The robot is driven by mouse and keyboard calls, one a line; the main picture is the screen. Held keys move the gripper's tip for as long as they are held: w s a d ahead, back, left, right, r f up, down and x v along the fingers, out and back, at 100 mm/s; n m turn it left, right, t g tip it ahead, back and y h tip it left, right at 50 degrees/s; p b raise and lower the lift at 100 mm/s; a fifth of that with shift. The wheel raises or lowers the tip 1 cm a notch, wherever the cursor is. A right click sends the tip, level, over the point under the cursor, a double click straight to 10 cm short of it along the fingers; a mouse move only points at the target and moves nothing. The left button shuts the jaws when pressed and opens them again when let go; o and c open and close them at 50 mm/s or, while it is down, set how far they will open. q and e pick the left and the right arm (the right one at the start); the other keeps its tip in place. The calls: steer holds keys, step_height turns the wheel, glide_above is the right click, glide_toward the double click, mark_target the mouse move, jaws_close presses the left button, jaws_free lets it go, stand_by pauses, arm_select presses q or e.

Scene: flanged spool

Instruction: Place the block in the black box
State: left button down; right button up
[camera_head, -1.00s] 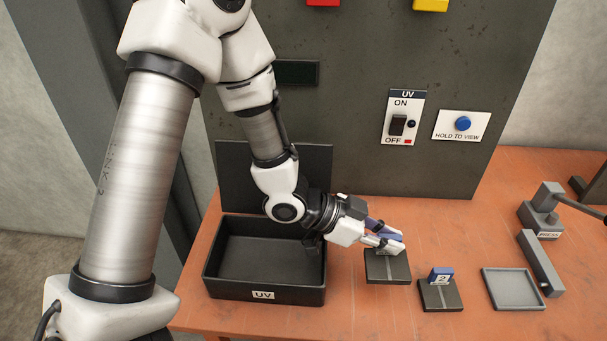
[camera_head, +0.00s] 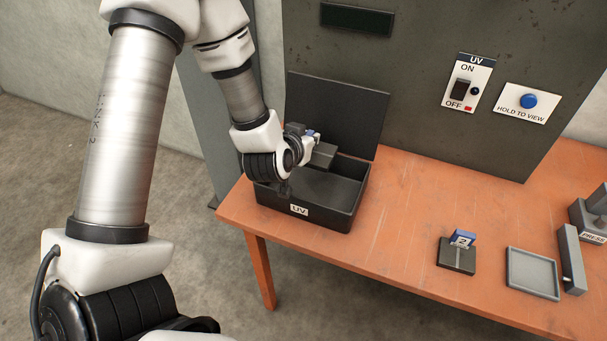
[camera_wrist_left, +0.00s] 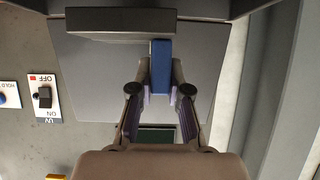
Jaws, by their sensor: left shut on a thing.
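The black box (camera_head: 350,205), labelled UV, stands at the left end of the table with its lid (camera_head: 335,110) raised behind it. My left gripper (camera_head: 312,137) is over the box, shut on the block's blue upper part. The block's dark, flat base (camera_head: 323,156) hangs over the box's interior near the lid; I cannot tell its exact height. In the left wrist view the blue part (camera_wrist_left: 160,66) sits between the fingers, with the grey base (camera_wrist_left: 120,20) beyond. My right gripper is not in view.
Another blue piece marked 2 (camera_head: 462,239) stands on a dark base (camera_head: 457,257) on the orange table (camera_head: 400,210). A grey tray (camera_head: 532,272) and a press (camera_head: 590,220) are to the right. The panel has a UV switch (camera_head: 461,90) and a blue button (camera_head: 528,101).

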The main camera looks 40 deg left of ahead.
arm_select(q)
step_height(320, 180, down, 9)
steer(key=shift+b, duration=0.35)
steer(key=shift+f, duration=0.1)
steer(key=c, duration=1.1)
jaws_free()
steer(key=shift+c, duration=0.2)
